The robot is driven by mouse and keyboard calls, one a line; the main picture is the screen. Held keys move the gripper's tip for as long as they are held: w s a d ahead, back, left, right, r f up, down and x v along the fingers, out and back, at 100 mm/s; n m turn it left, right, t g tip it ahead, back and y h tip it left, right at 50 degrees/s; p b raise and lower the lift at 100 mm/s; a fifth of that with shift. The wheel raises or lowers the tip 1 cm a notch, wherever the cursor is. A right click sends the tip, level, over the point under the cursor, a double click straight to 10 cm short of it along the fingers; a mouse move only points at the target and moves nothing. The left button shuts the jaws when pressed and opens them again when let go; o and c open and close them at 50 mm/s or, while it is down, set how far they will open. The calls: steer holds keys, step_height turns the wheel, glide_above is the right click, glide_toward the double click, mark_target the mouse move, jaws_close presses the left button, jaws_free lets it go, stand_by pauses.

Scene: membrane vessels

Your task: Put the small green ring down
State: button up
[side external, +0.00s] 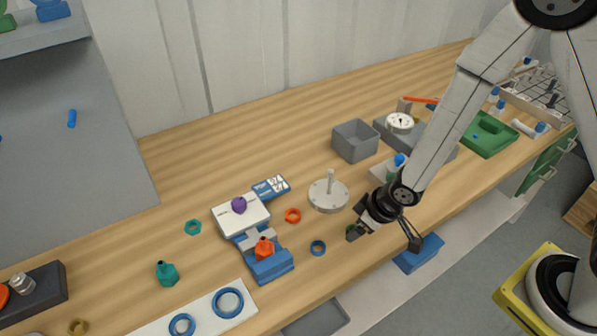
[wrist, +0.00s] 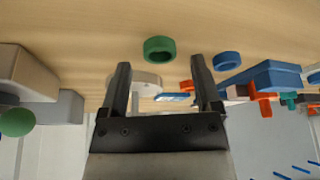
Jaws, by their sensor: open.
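The small green ring (wrist: 159,49) lies on the wooden bench (wrist: 70,40) in the wrist view, just beyond my fingertips and roughly centred between them. In the side view only a bit of the green ring (side external: 351,229) shows beside one finger; the rest is hidden. My gripper (side external: 384,239) is open over the front part of the bench, its two fingers wide apart. In the wrist view my gripper (wrist: 160,63) has nothing between its fingers.
A blue ring (side external: 318,248) and an orange ring (side external: 293,215) lie to the left. A round grey base with a post (side external: 328,196) and a grey box (side external: 355,141) stand behind. A blue block with an orange piece (side external: 268,262) stands farther left. The bench's front edge is close.

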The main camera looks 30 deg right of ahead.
steer(key=v, duration=0.6)
stand_by(0.3)
steer(key=shift+s+r, duration=0.1)
steer(key=shift+d, duration=0.15)
stand_by(0.4)
steer(key=s+d+r+m+g+h, duration=0.1)
steer(key=s+d+r+m, duration=0.3)
steer(key=d+r, duration=0.3)
steer(key=d, duration=0.3)
steer(key=shift+r+h, duration=0.15)
steer(key=shift+h, duration=0.15)
